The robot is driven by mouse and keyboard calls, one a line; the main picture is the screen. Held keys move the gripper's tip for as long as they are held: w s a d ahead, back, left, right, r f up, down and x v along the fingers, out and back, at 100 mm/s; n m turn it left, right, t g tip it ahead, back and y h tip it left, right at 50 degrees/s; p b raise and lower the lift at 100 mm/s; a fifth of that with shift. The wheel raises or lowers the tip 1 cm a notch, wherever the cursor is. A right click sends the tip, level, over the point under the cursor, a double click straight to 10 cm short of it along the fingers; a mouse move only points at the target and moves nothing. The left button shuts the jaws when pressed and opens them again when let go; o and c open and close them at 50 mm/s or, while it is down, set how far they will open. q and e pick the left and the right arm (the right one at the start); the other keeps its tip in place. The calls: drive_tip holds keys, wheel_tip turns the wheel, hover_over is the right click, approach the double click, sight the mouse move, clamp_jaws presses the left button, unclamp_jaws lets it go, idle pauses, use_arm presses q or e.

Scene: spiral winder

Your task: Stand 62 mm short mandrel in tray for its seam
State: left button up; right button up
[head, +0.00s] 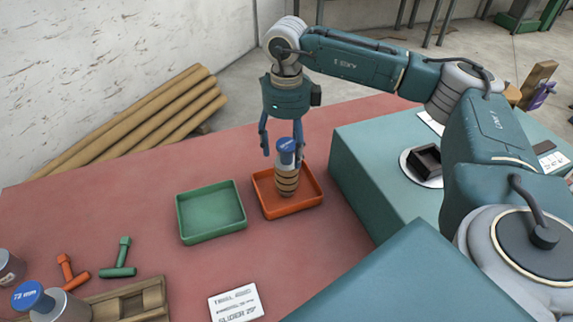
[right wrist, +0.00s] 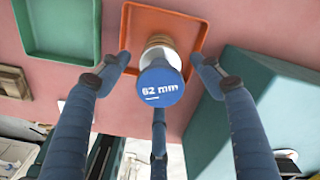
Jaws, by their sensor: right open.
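The 62 mm short mandrel (head: 287,181) stands upright in the orange-red tray (head: 262,208). It has a blue cap, a grey upper part and a tan, banded lower part. In the right wrist view its cap (right wrist: 161,87) reads "62 mm", with the tray (right wrist: 196,27) beneath. My right gripper (head: 284,158) is open, pointing down, with its fingers spread around the mandrel's upper end. In the right wrist view gaps show between the side fingertips and the cap; contact by the third finger is hard to tell. My left gripper is not in view.
A green tray (head: 240,229) lies left of the orange-red one. A teal block (head: 350,165) rises close on the right. A 72 mm mandrel (head: 62,306), a wooden holder (head: 155,297), red and green T-shaped pieces (head: 122,256) and a printed card (head: 236,303) lie in front.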

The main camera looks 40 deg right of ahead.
drive_tip(key=shift+r, duration=1.45)
